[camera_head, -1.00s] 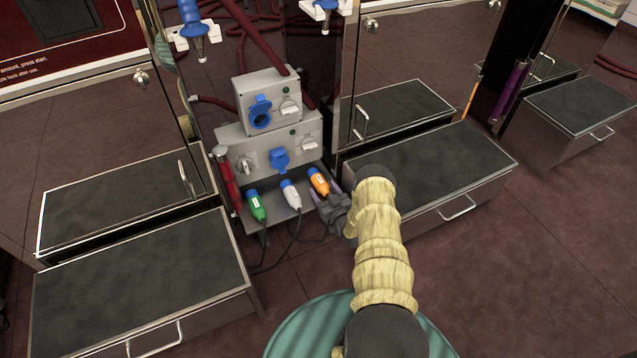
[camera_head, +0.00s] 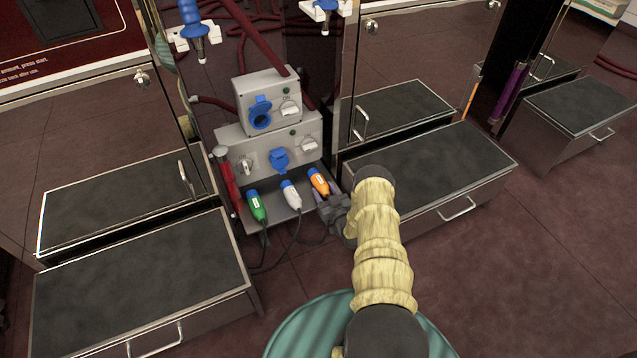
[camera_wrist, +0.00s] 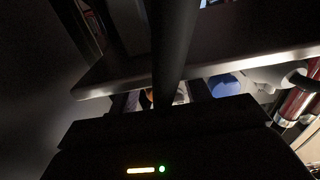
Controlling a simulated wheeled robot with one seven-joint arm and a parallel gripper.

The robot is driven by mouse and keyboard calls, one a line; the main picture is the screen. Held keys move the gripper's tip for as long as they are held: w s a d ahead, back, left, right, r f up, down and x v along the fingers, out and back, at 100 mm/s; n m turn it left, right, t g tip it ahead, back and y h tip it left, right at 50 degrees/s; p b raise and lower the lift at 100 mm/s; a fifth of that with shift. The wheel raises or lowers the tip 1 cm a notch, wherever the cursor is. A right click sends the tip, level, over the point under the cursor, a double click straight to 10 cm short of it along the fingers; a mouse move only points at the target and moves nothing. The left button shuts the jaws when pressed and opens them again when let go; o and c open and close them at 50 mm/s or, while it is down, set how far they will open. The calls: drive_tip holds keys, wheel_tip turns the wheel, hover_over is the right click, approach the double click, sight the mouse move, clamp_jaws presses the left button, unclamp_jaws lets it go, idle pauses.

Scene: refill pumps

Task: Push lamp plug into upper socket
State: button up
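Three plugs stand in a row on a low grey shelf (camera_head: 278,212): a green one (camera_head: 257,205), a white one (camera_head: 291,194) and an orange one (camera_head: 318,181). None shows a readable lamp label. The upper grey box carries the upper blue socket (camera_head: 260,114), its lid raised and nothing in it. My gripper (camera_head: 331,205) is low at the right end of the shelf, beside the orange plug. I cannot tell whether it touches the plug. In the wrist view it is dark and partly covered by a dark bar, so its opening is unclear.
A lower grey box has another blue socket (camera_head: 280,159) and grey switches. A red cylinder (camera_head: 226,180) stands left of the shelf. Grey-topped step boxes (camera_head: 430,170) flank it on both sides. Dark cables lie on the floor in front.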

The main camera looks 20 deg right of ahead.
drive_tip(key=c, duration=0.8)
drive_tip(key=shift+s+d+p, duration=0.1)
drive_tip(key=shift+s+p, duration=1.7)
drive_tip(key=shift+s, duration=1.2)
drive_tip(key=shift+r, duration=0.1)
drive_tip(key=shift+r+p, duration=1.35)
drive_tip(key=shift+r, duration=0.1)
